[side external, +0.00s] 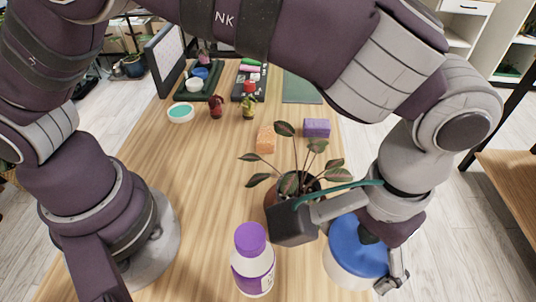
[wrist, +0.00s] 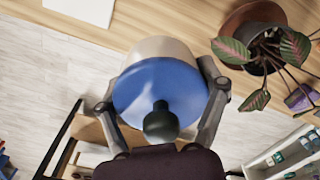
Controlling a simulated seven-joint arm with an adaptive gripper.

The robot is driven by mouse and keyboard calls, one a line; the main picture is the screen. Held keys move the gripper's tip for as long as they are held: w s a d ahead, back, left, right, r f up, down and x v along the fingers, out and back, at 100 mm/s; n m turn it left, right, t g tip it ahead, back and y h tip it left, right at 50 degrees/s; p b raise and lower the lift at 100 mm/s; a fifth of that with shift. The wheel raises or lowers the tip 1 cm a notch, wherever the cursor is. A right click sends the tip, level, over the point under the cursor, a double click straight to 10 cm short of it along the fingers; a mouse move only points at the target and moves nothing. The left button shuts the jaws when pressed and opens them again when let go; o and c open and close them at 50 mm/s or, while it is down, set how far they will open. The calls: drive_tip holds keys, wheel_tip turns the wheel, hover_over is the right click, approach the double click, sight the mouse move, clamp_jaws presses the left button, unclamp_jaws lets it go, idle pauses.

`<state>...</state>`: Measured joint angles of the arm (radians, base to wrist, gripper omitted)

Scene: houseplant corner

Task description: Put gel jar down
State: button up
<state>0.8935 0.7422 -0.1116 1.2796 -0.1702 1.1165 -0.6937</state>
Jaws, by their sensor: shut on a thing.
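The gel jar (side external: 345,268) is a wide whitish tub with a blue lid (wrist: 155,85) and a dark knob or nozzle (wrist: 161,124) on top. My gripper (side external: 375,258) is shut on it, with one finger on each side of the jar in the wrist view (wrist: 160,92). In the side view, one finger shows at the jar's right and the other is hidden. The jar is at the table's right edge, partly over the floor in the wrist view. I cannot tell whether its base touches anything.
A potted plant (side external: 288,184) with dark leaves stands close behind the jar, partly hidden by my wrist. A purple-capped bottle (side external: 253,262) stands to the left. An orange block (side external: 265,139) and a purple block (side external: 316,128) lie farther back. The wooden table (side external: 185,165) is clear at left centre.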

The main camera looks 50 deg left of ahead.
drive_tip(key=shift+s+d+f+m, duration=0.2)
drive_tip(key=shift+s+d+f, duration=0.1)
drive_tip(key=shift+s+d, duration=0.2)
drive_tip(key=shift+s+d+f+m, duration=0.2)
drive_tip(key=shift+s+d+f, duration=0.15)
drive_tip(key=shift+s, duration=0.2)
wheel_tip(320, 180, down, 9)
drive_tip(key=shift+r, duration=0.1)
drive_tip(key=o, duration=1.2)
drive_tip(key=shift+o, duration=0.2)
